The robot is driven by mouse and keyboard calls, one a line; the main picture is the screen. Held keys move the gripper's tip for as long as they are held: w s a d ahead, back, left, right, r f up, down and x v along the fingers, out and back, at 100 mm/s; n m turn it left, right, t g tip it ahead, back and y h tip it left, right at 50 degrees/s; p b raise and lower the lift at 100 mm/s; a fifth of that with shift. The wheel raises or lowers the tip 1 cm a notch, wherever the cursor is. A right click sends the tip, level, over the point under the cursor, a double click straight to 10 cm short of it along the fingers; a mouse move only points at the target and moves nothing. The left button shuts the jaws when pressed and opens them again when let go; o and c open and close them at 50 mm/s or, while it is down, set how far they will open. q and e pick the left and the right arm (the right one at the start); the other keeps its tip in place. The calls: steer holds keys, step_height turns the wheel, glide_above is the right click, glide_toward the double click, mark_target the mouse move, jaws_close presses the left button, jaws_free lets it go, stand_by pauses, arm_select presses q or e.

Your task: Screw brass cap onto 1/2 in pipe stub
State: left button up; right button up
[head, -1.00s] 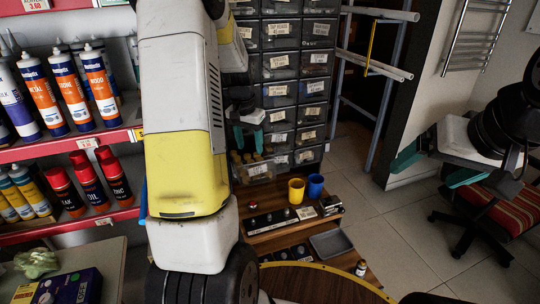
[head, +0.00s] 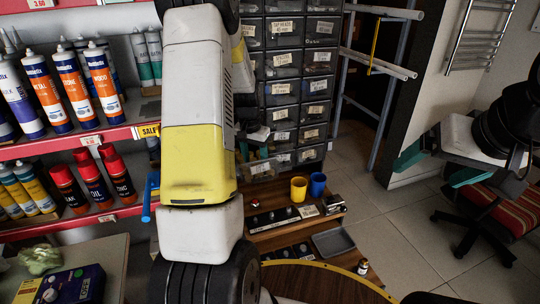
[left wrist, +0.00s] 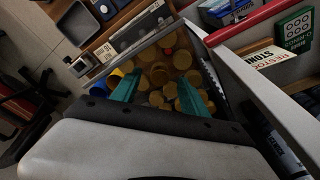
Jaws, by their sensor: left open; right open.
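Several round brass caps (left wrist: 160,72) lie in an open drawer of the parts cabinet in the left wrist view. In the head view this drawer (head: 262,168) is partly hidden by my left arm. My left gripper (left wrist: 158,92) is open over the drawer, with caps showing between and beyond its teal fingers. I cannot tell whether it touches any; nothing is visibly held. My right gripper (head: 438,166) is open and empty at the right. A bench board (head: 272,219) carries small fittings; I cannot tell which is the 1/2 in stub.
A yellow cup (head: 298,189) and a blue cup (head: 317,184) stand on the wooden bench behind the board. A grey tray (head: 333,241) and a small bottle (head: 362,267) are nearer. Shelves of cartridges (head: 65,92) stand left; a chair (head: 490,215) is right.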

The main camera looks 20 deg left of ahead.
arm_select(q)
steer(key=shift+f, duration=0.35)
jaws_close()
steer(key=shift+w+r, duration=0.1)
steer(key=shift+r, duration=0.05)
step_height(320, 180, up, 10)
stand_by(0.5)
